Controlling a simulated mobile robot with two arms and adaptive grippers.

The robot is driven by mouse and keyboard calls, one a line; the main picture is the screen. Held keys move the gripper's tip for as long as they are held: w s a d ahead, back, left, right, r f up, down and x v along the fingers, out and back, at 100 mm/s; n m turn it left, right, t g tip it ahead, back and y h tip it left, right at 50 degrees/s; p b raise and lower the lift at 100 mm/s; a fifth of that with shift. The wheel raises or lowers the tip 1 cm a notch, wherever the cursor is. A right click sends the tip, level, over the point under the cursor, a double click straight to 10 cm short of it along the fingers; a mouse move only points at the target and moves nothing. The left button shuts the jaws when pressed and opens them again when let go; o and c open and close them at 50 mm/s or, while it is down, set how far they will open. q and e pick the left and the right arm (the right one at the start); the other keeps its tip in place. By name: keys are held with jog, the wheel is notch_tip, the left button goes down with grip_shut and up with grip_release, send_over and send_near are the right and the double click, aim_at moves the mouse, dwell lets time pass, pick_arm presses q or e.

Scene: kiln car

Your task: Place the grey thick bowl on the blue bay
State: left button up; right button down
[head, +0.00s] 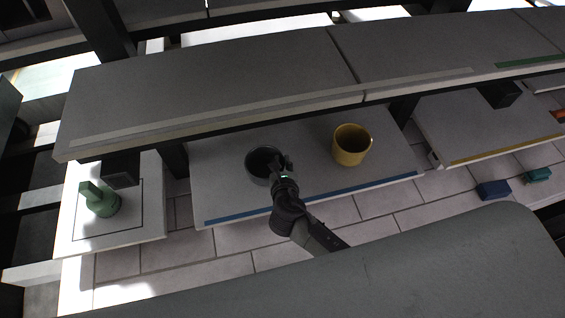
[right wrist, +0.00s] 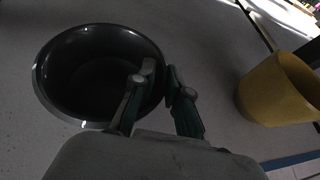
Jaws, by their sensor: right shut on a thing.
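The grey thick bowl (head: 262,161) is upright on or just above the blue bay (head: 230,214), the lower shelf with a blue strip on its front edge. Whether its base touches the shelf I cannot tell. In the right wrist view the bowl (right wrist: 62,62) shows its dark inside and lighter rim. My right gripper (head: 280,166) is shut on the bowl's wall at its right side. In the right wrist view the gripper (right wrist: 160,85) has one finger inside the rim and one outside. My left gripper is not in view.
A yellow cup (head: 352,146) stands right of the bowl on the same shelf. An upper shelf (head: 220,90) overhangs the bay from behind. A green object (head: 100,199) stands on a white board at left. Blue (head: 493,190) and teal (head: 537,175) blocks lie at right.

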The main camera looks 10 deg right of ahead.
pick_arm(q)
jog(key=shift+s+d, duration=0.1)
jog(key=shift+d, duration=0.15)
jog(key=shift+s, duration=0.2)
pick_arm(e)
jog(key=c, duration=1.2)
grip_release()
jog(key=shift+o, duration=0.2)
jog(key=shift+s+r, duration=0.15)
pick_arm(q)
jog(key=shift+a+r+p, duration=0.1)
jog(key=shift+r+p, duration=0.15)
jog(key=shift+p, duration=0.05)
pick_arm(e)
jog(key=v, duration=1.1)
jog(key=shift+s+r, duration=0.2)
jog(key=shift+s, duration=0.1)
jog(key=shift+a, duration=0.15)
